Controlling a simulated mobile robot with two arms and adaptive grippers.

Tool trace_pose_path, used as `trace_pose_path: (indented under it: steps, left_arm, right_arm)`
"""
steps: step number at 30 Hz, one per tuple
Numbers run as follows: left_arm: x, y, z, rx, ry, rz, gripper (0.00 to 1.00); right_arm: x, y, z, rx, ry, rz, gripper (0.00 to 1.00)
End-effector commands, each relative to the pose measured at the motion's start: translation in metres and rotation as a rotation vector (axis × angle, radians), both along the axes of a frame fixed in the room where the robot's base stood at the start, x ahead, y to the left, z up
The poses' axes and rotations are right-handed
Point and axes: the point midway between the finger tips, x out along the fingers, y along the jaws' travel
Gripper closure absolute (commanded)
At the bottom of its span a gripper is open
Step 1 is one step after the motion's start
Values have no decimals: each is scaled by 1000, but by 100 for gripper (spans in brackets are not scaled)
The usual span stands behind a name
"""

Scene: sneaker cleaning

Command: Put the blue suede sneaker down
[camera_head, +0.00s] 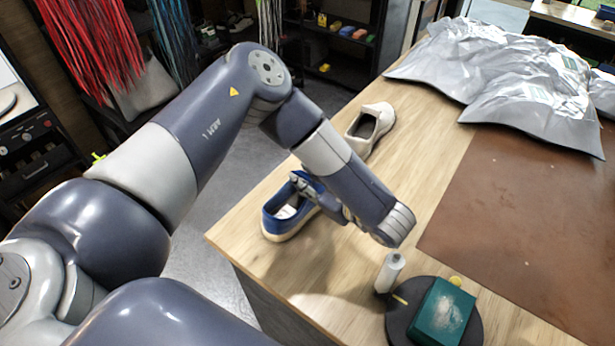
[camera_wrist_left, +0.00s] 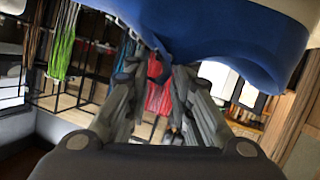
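The blue suede sneaker (camera_head: 282,212) has a pale sole and light lining, and is at the left edge of the wooden table. Its blue side fills the top of the left wrist view (camera_wrist_left: 235,40). My left gripper (camera_head: 305,186) reaches down from the right of it, with its fingers at the shoe's collar. In the wrist view, the fingertips (camera_wrist_left: 160,72) meet the lower edge of the blue upper and look closed on it. A dark shadow lies beside the sole; I cannot tell whether the sole touches the table. My right gripper is out of view.
A beige sneaker (camera_head: 370,126) stands farther back on the wooden table (camera_head: 345,285). A white bottle (camera_head: 390,272) and a green box (camera_head: 442,312) on a dark round tray (camera_head: 400,322) are near the front. A brown mat (camera_head: 530,215) and silvery sheets (camera_head: 530,90) lie to the right.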

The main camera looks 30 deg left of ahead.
Motion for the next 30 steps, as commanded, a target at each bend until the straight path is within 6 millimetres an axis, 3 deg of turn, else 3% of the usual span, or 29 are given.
trace_pose_path:
  steps: [2, 14, 30]
  left_arm:
    - [0, 0, 0, 0, 0, -1, 60]
    - [-1, -4, 2, -1, -3, -2, 60]
    - [-34, -88, 34, 0, -4, -5, 60]
  right_arm:
    - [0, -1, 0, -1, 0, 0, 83]
    - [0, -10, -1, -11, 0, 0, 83]
    - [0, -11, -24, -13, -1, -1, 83]
